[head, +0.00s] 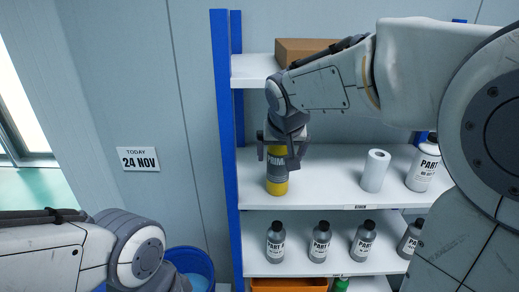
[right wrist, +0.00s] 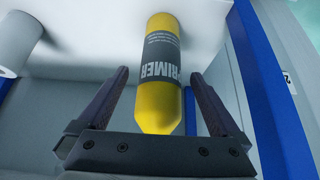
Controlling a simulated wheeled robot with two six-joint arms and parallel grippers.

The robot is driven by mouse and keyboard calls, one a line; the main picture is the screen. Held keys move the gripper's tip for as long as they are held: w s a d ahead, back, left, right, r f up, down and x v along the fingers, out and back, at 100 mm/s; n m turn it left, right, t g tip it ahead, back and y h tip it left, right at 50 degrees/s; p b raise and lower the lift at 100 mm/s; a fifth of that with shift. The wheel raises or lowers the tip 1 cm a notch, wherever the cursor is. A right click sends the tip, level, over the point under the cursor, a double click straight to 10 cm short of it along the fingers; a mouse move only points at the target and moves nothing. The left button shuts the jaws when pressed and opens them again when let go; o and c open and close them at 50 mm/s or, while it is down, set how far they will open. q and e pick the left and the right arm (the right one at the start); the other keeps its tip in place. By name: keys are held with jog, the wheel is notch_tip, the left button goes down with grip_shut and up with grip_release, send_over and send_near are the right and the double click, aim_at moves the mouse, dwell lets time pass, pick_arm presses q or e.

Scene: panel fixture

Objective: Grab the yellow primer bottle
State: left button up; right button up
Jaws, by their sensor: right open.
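The yellow primer bottle (head: 277,187) has a grey label and stands upright on the middle shelf, near its left end. In the right wrist view the bottle (right wrist: 155,100) lies between my right gripper's two fingers, with a visible gap on each side. My right gripper (head: 284,155) is open around the bottle's upper part, and its fingers partly hide the label and top in the head view. My left arm (head: 110,250) comes in at the lower left; its gripper does not show.
Several grey bottles (head: 320,242) stand on the shelf below. A blue post (head: 224,130) is close on the left. A cardboard box (head: 300,50) sits above.

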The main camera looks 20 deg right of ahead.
aim_at(279, 160)
jog(key=p+x, duration=0.1)
jog(key=x, duration=0.2)
jog(key=shift+w+f, duration=0.2)
jog(key=shift+f, duration=0.15)
jog(key=shift+w+d+f+p, duration=0.1)
jog(key=shift+w+f+p, duration=0.1)
jog(key=shift+f+p, duration=0.15)
jog(key=shift+c, duration=0.3)
jog(key=c, duration=1.5)
jog(key=shift+r, duration=0.1)
grip_shut()
jog(key=shift+r, duration=0.1)
